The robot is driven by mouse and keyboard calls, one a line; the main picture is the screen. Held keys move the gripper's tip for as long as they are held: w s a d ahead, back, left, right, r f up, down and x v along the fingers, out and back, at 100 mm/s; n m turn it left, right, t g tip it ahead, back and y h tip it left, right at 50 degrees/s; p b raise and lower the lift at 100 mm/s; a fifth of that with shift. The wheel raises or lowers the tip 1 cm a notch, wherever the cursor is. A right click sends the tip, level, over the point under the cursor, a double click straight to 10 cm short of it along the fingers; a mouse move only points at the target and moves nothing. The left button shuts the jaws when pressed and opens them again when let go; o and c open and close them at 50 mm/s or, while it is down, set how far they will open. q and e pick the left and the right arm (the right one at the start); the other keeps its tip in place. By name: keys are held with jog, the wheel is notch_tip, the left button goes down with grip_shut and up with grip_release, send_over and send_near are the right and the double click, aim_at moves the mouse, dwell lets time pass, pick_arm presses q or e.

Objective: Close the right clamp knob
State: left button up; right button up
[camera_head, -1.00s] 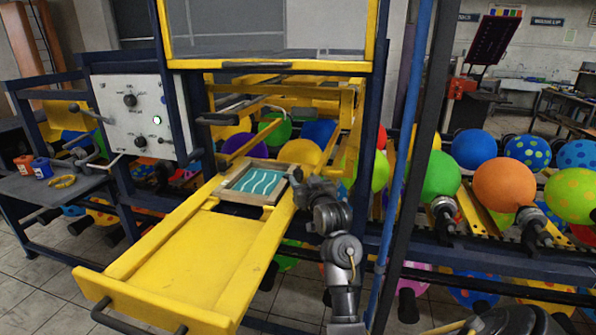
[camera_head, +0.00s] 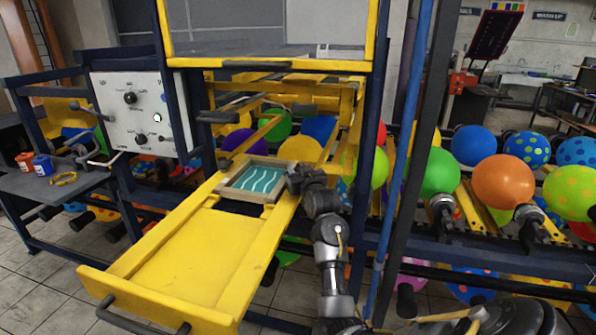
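The printing screen (camera_head: 262,180), a wooden frame with a teal wave pattern, lies in the yellow sliding tray (camera_head: 187,250). My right gripper (camera_head: 296,180) is at the right edge of this frame, where the right clamp knob would be. The knob itself cannot be made out; the gripper covers that spot. The fingers are small and dark, so I cannot tell whether they are open or shut on anything. My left gripper is not in view.
A white control panel (camera_head: 137,115) with dark knobs stands at the left. A side table (camera_head: 50,187) holds small bottles and yellow pliers or a similar tool. A blue post (camera_head: 404,160) stands right of my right arm. Colourful balloons (camera_head: 503,182) line the rack at right.

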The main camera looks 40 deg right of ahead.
jog(key=shift+c, duration=1)
jog(key=shift+d+r+n+y, duration=0.15)
jog(key=shift+n+y, duration=0.35)
jog(key=shift+y, duration=0.1)
jog(key=shift+r+n+t+y+p, duration=0.15)
jog(key=shift+n+t+y+p, duration=0.35)
jog(key=shift+n+y+p, duration=0.55)
jog(key=shift+y, duration=0.95)
jog(key=shift+f+n+y+p, duration=0.3)
jog(key=shift+n+y+p, duration=0.2)
jog(key=shift+n+y, duration=0.35)
jog(key=o, duration=1)
jog(key=shift+c, duration=0.2)
